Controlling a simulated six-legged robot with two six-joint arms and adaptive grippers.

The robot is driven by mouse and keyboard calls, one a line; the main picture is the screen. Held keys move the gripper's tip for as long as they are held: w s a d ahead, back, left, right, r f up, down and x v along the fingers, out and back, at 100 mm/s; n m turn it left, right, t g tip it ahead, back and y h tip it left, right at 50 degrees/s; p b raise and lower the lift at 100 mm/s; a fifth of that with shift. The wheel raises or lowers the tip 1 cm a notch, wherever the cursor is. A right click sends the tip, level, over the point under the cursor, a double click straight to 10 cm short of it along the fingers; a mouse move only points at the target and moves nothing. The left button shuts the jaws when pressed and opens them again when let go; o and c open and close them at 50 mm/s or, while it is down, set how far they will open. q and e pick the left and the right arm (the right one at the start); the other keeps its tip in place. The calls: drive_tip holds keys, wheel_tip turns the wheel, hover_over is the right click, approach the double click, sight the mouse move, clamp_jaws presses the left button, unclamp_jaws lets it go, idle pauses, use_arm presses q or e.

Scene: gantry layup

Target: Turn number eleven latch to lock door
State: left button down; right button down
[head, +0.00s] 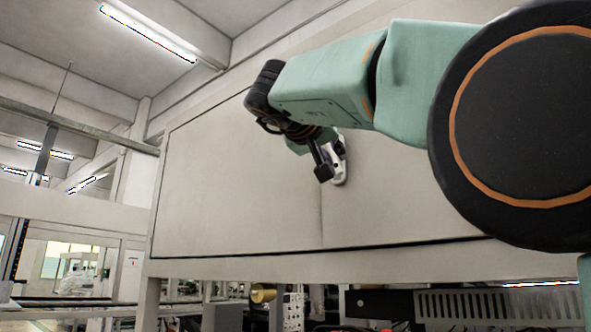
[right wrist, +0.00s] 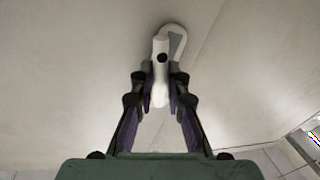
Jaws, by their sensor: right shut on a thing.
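The latch (head: 340,170) is a small white handle with a rounded, looped plate, mounted on the large beige door panel (head: 230,200). In the right wrist view the latch (right wrist: 160,62) is at the top centre, with its white lever pointing down toward me. My right gripper (right wrist: 160,88) has its two dark fingers on either side of the lever and is shut on it. In the head view my right gripper (head: 328,160) is at the latch, partly hidden behind my wrist. No number is readable on the latch. My left gripper is not in view.
A vertical seam (head: 321,215) runs down the panel below the latch. Beneath the panel is an open space with a yellow roll (head: 263,295) and a dark slotted unit (head: 490,305). The panel surface left of my arm is clear.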

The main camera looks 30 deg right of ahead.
idle(0.5)
drive_tip(key=shift+s+d+r+n+g+y+p, duration=0.15)
drive_tip(key=shift+s+r+n+p, duration=0.15)
drive_tip(key=shift+n, duration=0.6)
drive_tip(key=shift+s+d+r+n+g+y+p, duration=0.1)
drive_tip(key=shift+s+d+r+n+g+p, duration=0.15)
drive_tip(key=shift+n, duration=0.65)
drive_tip(key=shift+s+d+r+n+g+y+p, duration=0.15)
drive_tip(key=shift+s+n+p, duration=0.15)
drive_tip(key=shift+n, duration=0.6)
drive_tip(key=shift+a, duration=0.1)
drive_tip(key=c, duration=1.3)
unclamp_jaws()
drive_tip(key=shift+c, duration=0.2)
